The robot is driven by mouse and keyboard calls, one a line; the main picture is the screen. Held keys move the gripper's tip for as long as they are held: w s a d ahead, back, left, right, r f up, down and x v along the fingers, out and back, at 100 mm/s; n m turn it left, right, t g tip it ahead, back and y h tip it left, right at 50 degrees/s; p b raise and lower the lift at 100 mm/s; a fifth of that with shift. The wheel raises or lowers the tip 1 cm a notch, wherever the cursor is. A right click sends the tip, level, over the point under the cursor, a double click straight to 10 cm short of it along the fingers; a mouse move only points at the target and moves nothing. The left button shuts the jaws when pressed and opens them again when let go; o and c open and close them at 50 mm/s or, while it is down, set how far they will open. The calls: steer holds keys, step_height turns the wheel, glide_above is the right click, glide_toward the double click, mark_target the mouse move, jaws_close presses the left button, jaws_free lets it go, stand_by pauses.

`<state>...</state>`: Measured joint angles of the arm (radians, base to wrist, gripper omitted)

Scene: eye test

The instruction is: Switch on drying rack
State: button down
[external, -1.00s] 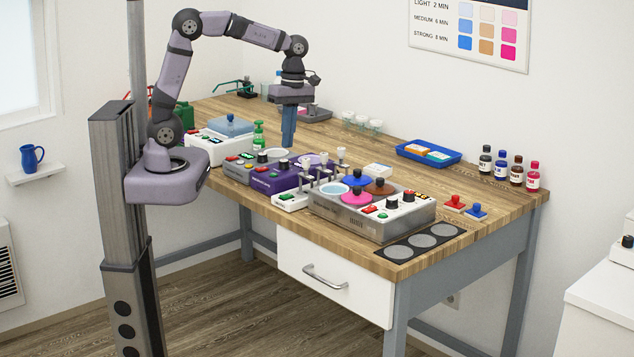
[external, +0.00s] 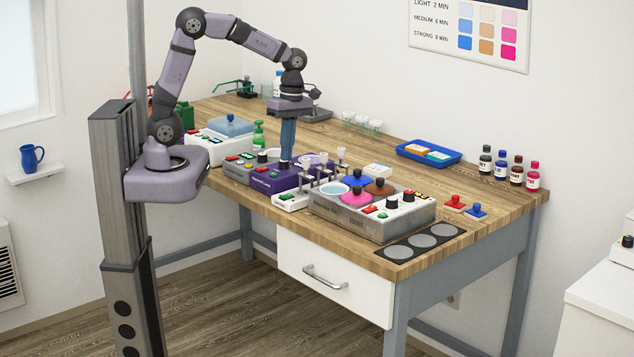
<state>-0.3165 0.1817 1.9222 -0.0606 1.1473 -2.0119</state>
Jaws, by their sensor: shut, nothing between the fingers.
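My gripper (external: 285,165) is shut and empty and points straight down. Its tip is at the purple unit (external: 270,182), by its top; I cannot tell whether it touches. No label reading drying rack is legible. A small white unit with several upright posts (external: 290,202) stands just right of the purple unit and has a green and a red control on its front; it may be the drying rack. I cannot tell the state of its controls.
A grey unit with coloured lids (external: 345,224) stands to the right. A grey unit with buttons (external: 238,172) and a white unit with a blue-topped box (external: 205,145) stand to the left. A blue tray (external: 402,153) and several bottles lie behind.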

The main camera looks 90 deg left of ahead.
mark_target(283, 195)
steer(key=f, duration=0.3)
steer(key=f+p, duration=0.1)
steer(key=f, duration=0.2)
steer(key=s+f+p, duration=0.1)
steer(key=f, duration=0.3)
steer(key=shift+d+f, duration=0.1)
steer(key=shift+d, duration=0.3)
steer(key=shift+f, duration=0.1)
steer(key=shift+s+d+f, duration=0.1)
steer(key=shift+f, duration=0.05)
